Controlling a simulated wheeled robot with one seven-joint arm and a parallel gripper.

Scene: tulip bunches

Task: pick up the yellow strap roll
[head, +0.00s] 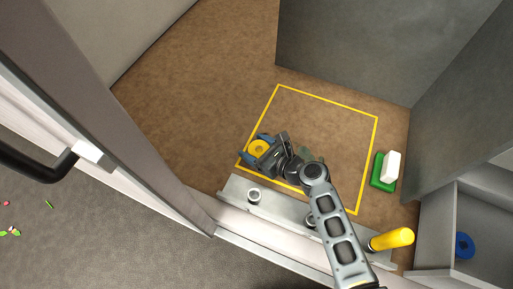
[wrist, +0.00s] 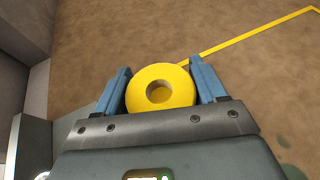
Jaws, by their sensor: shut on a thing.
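The yellow strap roll (head: 259,148) is a thick yellow ring with a round hole. In the head view it is at the left corner of the yellow floor outline. My gripper (head: 257,147) has its blue fingers on either side of it. In the wrist view the roll (wrist: 161,88) sits between the two blue fingers of my gripper (wrist: 161,86), which is shut on it. Its lower edge is hidden behind the gripper body. I cannot tell whether it touches the brown floor.
A yellow outline (head: 327,101) marks the brown floor. A green block with a white block (head: 391,166) stands at right. A yellow cylinder (head: 391,239) lies on the metal sill (head: 280,210). A blue ring (head: 464,245) is in a grey shelf. Grey walls surround the floor.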

